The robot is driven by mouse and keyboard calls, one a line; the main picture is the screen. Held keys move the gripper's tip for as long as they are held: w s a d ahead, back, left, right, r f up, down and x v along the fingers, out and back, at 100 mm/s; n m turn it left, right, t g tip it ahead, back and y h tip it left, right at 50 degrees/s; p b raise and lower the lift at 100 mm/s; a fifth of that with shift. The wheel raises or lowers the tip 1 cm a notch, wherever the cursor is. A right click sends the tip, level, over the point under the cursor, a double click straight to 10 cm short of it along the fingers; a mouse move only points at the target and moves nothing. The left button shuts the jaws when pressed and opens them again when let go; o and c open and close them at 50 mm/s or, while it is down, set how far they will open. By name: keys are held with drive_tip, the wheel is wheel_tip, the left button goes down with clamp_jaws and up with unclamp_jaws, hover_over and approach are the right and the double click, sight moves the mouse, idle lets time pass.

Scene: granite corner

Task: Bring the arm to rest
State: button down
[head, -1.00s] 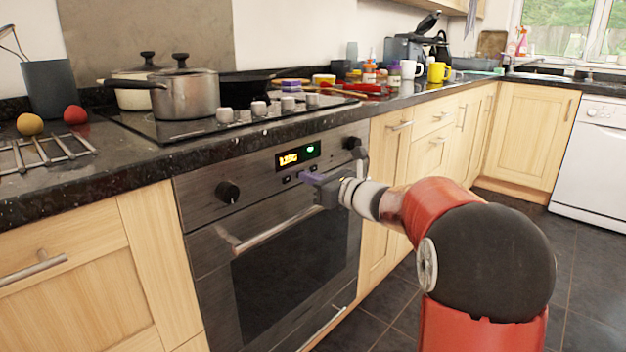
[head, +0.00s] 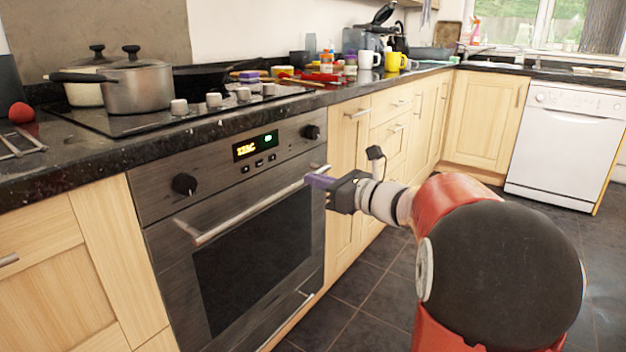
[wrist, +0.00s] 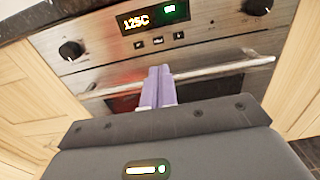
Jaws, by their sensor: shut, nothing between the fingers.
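My gripper (head: 318,181) is in front of the oven (head: 245,215), near the right end of its bar handle (head: 250,208). In the wrist view the two purple fingers (wrist: 158,88) are pressed together with nothing between them. They point at the oven front and overlap the handle (wrist: 220,72) in the picture; I cannot tell whether they touch it. The oven door is shut. The oven display (wrist: 150,17) is lit and reads 125C in the wrist view.
The black granite counter (head: 60,150) runs above the oven, with pots (head: 138,88) on the hob. Cupboard doors stand to the right of the oven. A white dishwasher (head: 565,145) is at the far right. The dark tiled floor (head: 345,285) in front is clear.

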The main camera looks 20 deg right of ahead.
idle(0.4)
drive_tip(key=s+a+f+n+g+h+p, duration=0.1)
drive_tip(key=s+a+f+n+g, duration=0.25)
drive_tip(key=s+a+n, duration=0.35)
drive_tip(key=s+a+f+n+g+h+p, duration=0.1)
drive_tip(key=s+a+f+n+g, duration=0.1)
drive_tip(key=s+a+n+g, duration=0.55)
drive_tip(key=s+d+f+n+t+h, duration=0.1)
drive_tip(key=s+d+f+n+h, duration=0.1)
drive_tip(key=s+d+n+h, duration=0.2)
drive_tip(key=s+d+f+n+t+h+p, duration=0.1)
drive_tip(key=s+d+f+n+h, duration=0.2)
drive_tip(key=s+n, duration=0.7)
drive_tip(key=shift+s+d+h, duration=0.45)
drive_tip(key=shift+s+h, duration=0.35)
drive_tip(key=shift+s, duration=0.2)
